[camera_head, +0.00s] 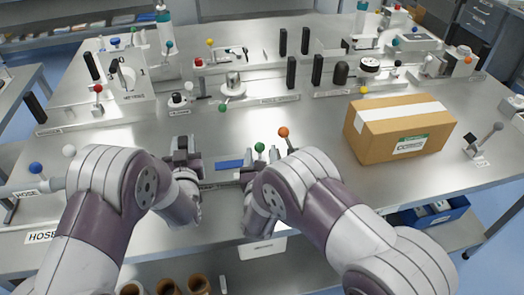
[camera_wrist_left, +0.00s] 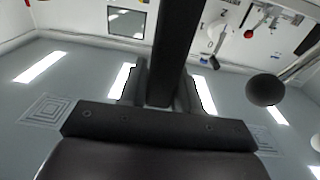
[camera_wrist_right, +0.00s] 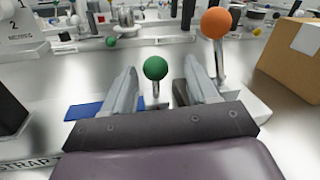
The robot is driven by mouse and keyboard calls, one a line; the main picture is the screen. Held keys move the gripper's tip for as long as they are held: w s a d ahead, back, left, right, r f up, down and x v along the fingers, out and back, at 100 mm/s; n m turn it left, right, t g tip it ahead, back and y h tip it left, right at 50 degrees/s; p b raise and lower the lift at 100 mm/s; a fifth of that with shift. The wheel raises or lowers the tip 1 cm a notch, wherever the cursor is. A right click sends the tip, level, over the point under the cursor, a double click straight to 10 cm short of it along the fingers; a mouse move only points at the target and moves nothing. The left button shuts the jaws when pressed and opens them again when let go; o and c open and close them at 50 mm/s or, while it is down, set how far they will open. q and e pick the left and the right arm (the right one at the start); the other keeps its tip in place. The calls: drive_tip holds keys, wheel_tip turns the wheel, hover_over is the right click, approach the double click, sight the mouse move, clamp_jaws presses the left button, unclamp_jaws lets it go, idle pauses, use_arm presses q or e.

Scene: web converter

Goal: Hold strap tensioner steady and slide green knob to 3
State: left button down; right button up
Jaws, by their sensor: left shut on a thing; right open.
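The strap tensioner (camera_head: 230,164) lies along the table's front edge, with a blue strip on it. It also shows in the right wrist view (camera_wrist_right: 90,110), partly hidden by my gripper. Its green knob (camera_head: 260,147) stands on a short stem, left of an orange knob (camera_head: 284,132). My left gripper (camera_head: 183,160) is shut on a dark upright bar (camera_wrist_left: 178,50) at the tensioner's left end. My right gripper (camera_head: 256,172) is open. In the right wrist view the green knob (camera_wrist_right: 155,68) appears between its fingers (camera_wrist_right: 162,88); I cannot tell whether they touch it.
A cardboard box (camera_head: 405,130) stands to the right. Blue (camera_head: 36,168) and white (camera_head: 69,150) knobs of a hose unit are at the left. Other knobbed fixtures fill the back. Bare table lies behind the tensioner.

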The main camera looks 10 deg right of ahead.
use_arm(q)
drive_tip(key=shift+s+f, duration=0.25)
drive_tip(key=shift+f, duration=0.5)
use_arm(e)
drive_tip(key=v, duration=1)
drive_tip(key=shift+s, duration=0.35)
use_arm(q)
drive_tip(key=shift+w+r, duration=0.1)
drive_tip(key=shift+r, duration=0.2)
use_arm(e)
drive_tip(key=shift+w, duration=0.1)
use_arm(q)
drive_tip(key=c, duration=1)
unclamp_jaws()
drive_tip(key=shift+c, duration=0.2)
drive_tip(key=o, duration=0.3)
drive_tip(key=shift+r, duration=0.1)
drive_tip(key=shift+w+r, duration=0.1)
drive_tip(key=shift+r, duration=0.05)
drive_tip(key=s, duration=1.2)
drive_tip(key=shift+a, duration=0.3)
